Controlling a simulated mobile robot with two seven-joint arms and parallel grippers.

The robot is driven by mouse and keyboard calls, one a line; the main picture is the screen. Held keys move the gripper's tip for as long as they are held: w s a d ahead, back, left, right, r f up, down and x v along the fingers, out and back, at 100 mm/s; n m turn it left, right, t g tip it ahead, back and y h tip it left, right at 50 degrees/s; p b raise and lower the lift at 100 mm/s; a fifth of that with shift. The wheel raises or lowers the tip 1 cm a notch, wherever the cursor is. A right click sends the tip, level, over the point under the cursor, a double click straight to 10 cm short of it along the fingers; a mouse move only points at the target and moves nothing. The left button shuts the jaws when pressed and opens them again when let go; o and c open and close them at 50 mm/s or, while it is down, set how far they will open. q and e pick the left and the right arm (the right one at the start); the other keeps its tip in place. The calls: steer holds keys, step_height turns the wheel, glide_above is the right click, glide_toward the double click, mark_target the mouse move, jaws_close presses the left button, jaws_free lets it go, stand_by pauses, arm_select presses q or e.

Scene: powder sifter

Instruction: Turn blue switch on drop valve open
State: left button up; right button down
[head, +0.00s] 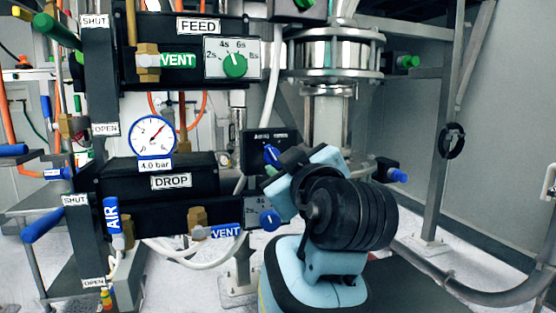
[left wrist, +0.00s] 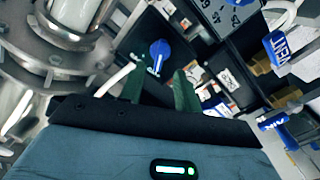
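The DROP valve unit (head: 171,182) is a black assembly at left centre in the head view. A blue switch (head: 272,155) sits on a small black panel (head: 255,158) to its upper right. In the left wrist view, a blue knob (left wrist: 160,52) with a white line shows on a dark panel beyond the fingers. My left gripper (head: 280,165) is close to the switch and partly covers the panel in the head view. Its green fingers (left wrist: 160,90) are apart with nothing between them. Whether they touch the switch cannot be told. My right gripper is not in view.
A blue dial (head: 270,219) sits just below the switch. A blue lever (head: 42,225) is beside the SHUT label at left. The FEED unit (head: 197,27) is above. A metal-flanged clear column (head: 328,115) stands behind my arm. A white hose runs nearby.

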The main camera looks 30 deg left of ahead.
mark_target(273, 156)
arm_select(q)
steer(key=x, duration=0.4)
steer(key=shift+w+a, duration=0.15)
jaws_close()
